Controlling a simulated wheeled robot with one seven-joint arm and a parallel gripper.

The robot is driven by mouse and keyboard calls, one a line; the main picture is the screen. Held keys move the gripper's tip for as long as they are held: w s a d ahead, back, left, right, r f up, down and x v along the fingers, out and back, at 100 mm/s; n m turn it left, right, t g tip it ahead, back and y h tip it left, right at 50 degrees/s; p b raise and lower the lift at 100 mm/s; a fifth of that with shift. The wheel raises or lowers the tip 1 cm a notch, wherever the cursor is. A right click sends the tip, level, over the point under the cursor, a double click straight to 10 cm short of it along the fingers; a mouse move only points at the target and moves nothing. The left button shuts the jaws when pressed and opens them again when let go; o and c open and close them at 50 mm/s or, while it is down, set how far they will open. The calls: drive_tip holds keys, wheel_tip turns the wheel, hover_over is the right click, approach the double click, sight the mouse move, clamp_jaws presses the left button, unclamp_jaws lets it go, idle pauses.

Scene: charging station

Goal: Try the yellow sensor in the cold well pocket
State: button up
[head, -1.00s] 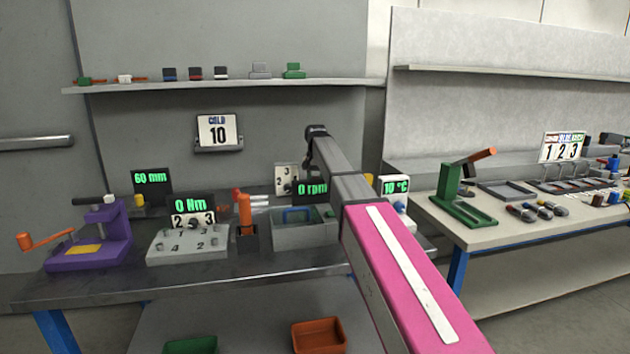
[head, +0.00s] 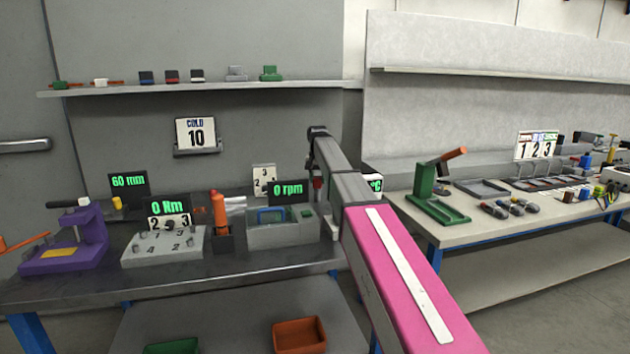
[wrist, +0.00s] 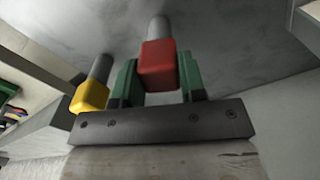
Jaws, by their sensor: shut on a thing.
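In the wrist view my gripper (wrist: 158,82) has its green fingers closed on a red block with a grey cylindrical stem, a red sensor (wrist: 158,62). The yellow sensor (wrist: 90,95), a yellow block with a similar grey stem, shows left of the fingers, outside their grip. I cannot tell what it rests on. In the head view my gripper (head: 317,182) hangs small below the arm's far end, over the bench's right part. The temperature display (head: 373,184) is mostly hidden behind my arm. I cannot make out the cold well pocket. A sign (head: 196,134) reads COLD 10.
The left bench (head: 235,270) carries a purple press (head: 72,240), a numbered block (head: 163,246), an orange-handled tool (head: 220,212) and a grey box (head: 270,236). A second bench (head: 480,222) stands right with a green press (head: 432,195). A shelf (head: 200,88) runs above.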

drive_tip(key=shift+w+d, duration=0.1)
drive_tip(key=shift+d, duration=0.65)
drive_tip(key=o, duration=1)
drive_tip(key=shift+r, duration=0.1)
wheel_tip(320, 180, up, 10)
drive_tip(key=shift+f, duration=0.1)
drive_tip(key=shift+r, duration=0.4)
